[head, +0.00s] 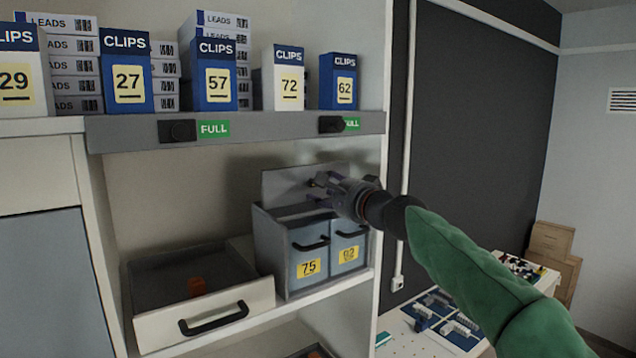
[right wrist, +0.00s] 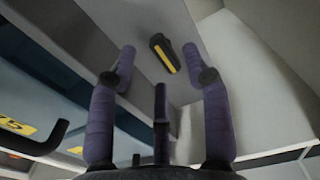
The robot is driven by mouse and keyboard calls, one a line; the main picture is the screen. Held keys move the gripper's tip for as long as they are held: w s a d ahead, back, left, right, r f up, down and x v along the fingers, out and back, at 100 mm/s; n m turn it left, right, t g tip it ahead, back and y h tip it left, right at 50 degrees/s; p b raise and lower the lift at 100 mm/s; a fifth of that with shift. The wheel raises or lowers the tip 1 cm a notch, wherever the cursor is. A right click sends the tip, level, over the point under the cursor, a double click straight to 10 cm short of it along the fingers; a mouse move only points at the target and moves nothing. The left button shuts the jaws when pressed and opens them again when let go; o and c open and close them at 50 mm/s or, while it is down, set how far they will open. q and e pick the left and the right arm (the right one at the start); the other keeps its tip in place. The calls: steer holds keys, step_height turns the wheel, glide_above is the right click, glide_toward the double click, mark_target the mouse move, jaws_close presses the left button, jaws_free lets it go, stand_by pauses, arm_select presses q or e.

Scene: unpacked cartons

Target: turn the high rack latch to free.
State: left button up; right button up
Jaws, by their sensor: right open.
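The latch (right wrist: 164,54) is a small black handle with a yellow stripe on a grey upright plate (head: 283,181). This plate rises behind the grey rack (head: 271,243) that holds two blue-grey drawers. My right gripper (head: 314,189) is open in front of the plate, above the drawers. In the head view the gripper partly hides the latch. My left gripper is out of view.
Drawers 75 (head: 308,250) and 62 (head: 348,247) have black bar handles below the gripper. An open white drawer (head: 205,308) stands at left with an orange item inside. The upper shelf edge (head: 265,123) carries black knobs and FULL labels.

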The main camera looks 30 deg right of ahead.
steer(key=shift+w+r, duration=0.2)
steer(key=shift+w, duration=0.45)
steer(key=shift+w+a+f, duration=0.1)
steer(key=shift+w+f, duration=0.05)
steer(key=shift+w, duration=0.45)
steer(key=shift+s, duration=0.15)
jaws_close()
